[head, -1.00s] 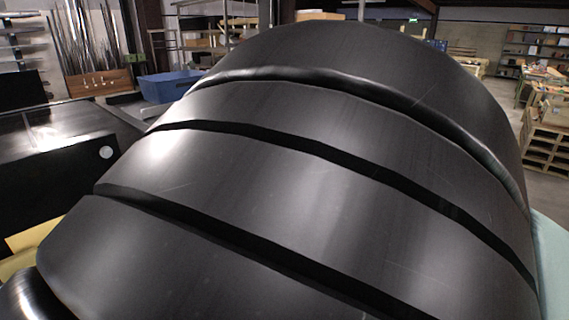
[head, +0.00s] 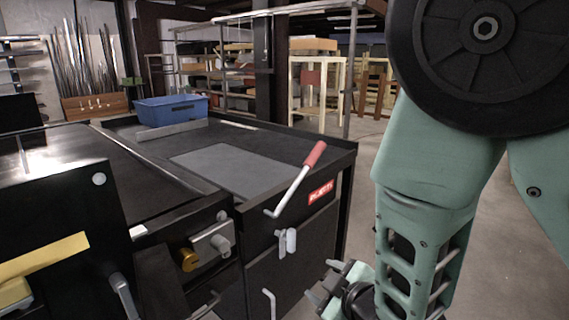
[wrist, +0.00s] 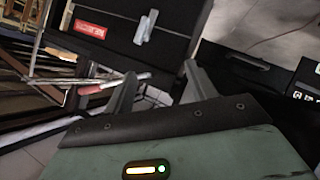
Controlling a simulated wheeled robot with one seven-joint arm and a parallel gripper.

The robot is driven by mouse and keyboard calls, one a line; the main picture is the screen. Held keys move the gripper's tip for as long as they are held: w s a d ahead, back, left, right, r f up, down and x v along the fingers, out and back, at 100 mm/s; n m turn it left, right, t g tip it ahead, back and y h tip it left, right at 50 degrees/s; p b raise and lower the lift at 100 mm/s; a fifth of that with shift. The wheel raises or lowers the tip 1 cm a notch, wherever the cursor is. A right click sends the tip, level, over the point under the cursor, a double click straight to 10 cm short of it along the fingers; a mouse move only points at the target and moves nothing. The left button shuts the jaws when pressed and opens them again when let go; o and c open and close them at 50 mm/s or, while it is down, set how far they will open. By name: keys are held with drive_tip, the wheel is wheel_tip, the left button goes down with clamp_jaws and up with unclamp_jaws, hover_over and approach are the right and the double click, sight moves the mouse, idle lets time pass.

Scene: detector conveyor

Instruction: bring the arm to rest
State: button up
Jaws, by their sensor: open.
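My gripper (head: 330,283) hangs low at the bottom middle of the head view, beside the right end of the black conveyor bench. My green arm comes down to it on the right side. In the wrist view my gripper (wrist: 160,84) shows two grey fingers spread apart with nothing held between them. A lever with a red grip (head: 314,154) stands at the bench front; its red grip also shows beyond the fingers in the wrist view (wrist: 98,87).
The black bench (head: 262,130) carries a grey mat (head: 228,168) and a blue bin (head: 171,108). A grey latch (head: 288,241) and a red label (head: 321,193) are on its front. A wooden frame (head: 318,95) stands behind. The floor at right looks clear.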

drive_tip(key=d+r+m+g+h, duration=0.2)
drive_tip(key=d+m+g+h, duration=0.35)
drive_tip(key=d, duration=0.75)
drive_tip(key=s+d+r+m+g, duration=0.35)
drive_tip(key=s+d+m, duration=0.4)
drive_tip(key=d, duration=0.45)
drive_tip(key=s+a+r+n+g, duration=0.1)
drive_tip(key=s+a+n, duration=0.3)
drive_tip(key=s+a, duration=0.3)
drive_tip(key=s+a+n+g+b, duration=0.1)
drive_tip(key=s+a+n, duration=0.3)
drive_tip(key=s+a, duration=0.3)
drive_tip(key=a+y, duration=0.1)
drive_tip(key=a, duration=0.3)
drive_tip(key=shift+a+r+n+g, duration=0.3)
drive_tip(key=shift+a+r, duration=0.05)
drive_tip(key=shift+r, duration=0.05)
